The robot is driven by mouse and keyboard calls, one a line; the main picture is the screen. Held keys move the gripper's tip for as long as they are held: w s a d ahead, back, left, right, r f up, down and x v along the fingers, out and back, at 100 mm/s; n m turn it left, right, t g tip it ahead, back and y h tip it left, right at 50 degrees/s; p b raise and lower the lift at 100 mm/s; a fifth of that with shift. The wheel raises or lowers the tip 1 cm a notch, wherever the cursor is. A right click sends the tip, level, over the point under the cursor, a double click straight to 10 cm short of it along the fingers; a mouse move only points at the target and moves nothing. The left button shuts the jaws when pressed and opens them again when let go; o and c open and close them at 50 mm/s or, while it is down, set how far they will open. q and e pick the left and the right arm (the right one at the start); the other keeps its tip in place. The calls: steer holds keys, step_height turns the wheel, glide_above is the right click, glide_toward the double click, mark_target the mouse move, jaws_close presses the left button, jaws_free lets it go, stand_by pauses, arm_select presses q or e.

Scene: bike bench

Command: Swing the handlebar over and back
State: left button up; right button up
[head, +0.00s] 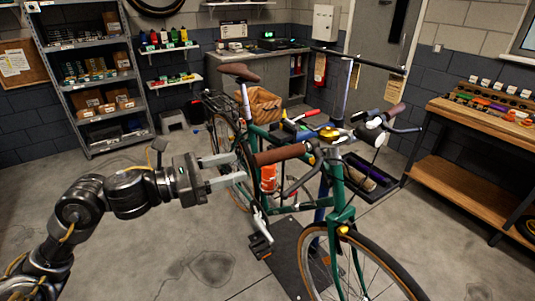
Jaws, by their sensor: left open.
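A green bicycle (341,205) stands upright on a dark base plate, its front wheel toward me. Its handlebar (334,135) runs across the middle of the head view. The handlebar's left end has a brown grip (279,154), and the right end has another brown grip (395,112). My left gripper (229,171) comes in from the left with its two fingers apart. The fingertips point at the end of the left brown grip and look very close to it. I cannot tell whether they touch it. My right gripper is out of view.
A wooden workbench (463,187) with small tools stands at the right. A metal shelf (97,80) and a grey cabinet (290,80) stand at the back. A tool tray (371,178) is behind the handlebar. The floor at the front left is clear.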

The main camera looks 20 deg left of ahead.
mark_target(268, 158)
arm_select(q)
steer(key=p+x, duration=0.3)
steer(key=x, duration=0.5)
steer(key=shift+w+d+r+p, duration=0.15)
steer(key=shift+d+p, duration=0.05)
steer(key=shift+p, duration=0.1)
steer(key=shift+w+d, duration=0.25)
jaws_close()
